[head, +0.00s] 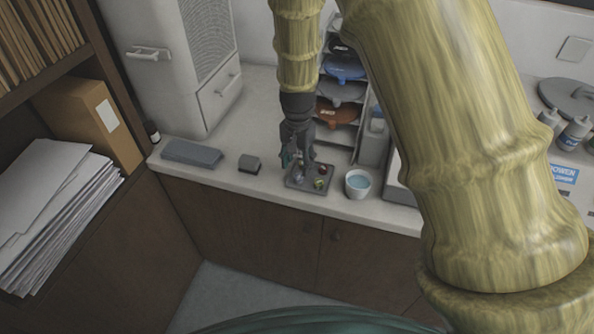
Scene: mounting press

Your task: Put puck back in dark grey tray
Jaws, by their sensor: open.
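The dark grey tray (309,186) lies on the white counter near its front edge. Several small round pucks sit in it, among them a reddish one (324,168) and a green-and-red one (320,184) on its right side. My gripper (299,162) points down over the tray's back left part, its fingers open. A small teal patch shows at the gripper's left finger; I cannot tell what it is. The fingers hide part of the tray, and I cannot tell whether they touch a puck.
A small dark grey block (249,163) and a flat grey slab (192,154) lie to the left. A rack with coloured discs (342,92) stands behind. The counter between block and tray is clear.

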